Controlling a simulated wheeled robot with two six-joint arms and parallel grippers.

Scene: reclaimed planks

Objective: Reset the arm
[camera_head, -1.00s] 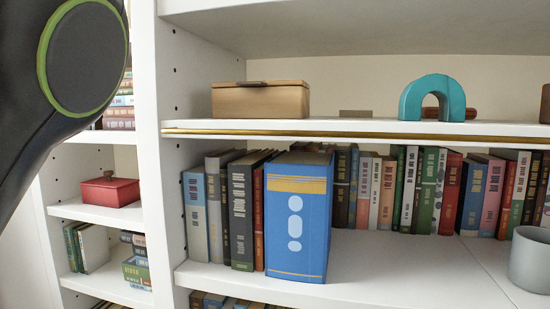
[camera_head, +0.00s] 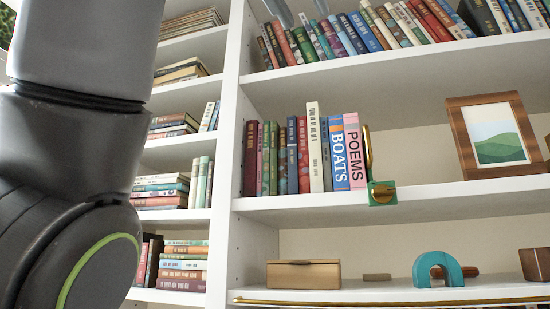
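My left arm (camera_head: 80,150) fills the left side of the head view, a grey link and a dark joint with a green ring, and runs up out of the top edge. Two grey tips of what looks like my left gripper (camera_head: 305,17) hang in from the top edge, in front of the upper row of books. The tips are apart with books showing between them, so it looks open and empty. The rest of this gripper is cut off. My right gripper is not in view.
A white bookshelf (camera_head: 229,150) fills the view. Its middle shelf holds a row of books (camera_head: 315,150), a green-based brass piece (camera_head: 381,193) and a framed picture (camera_head: 492,134). Below stand a wooden box (camera_head: 303,274) and a teal arch (camera_head: 437,268). The middle shelf between brass piece and frame is clear.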

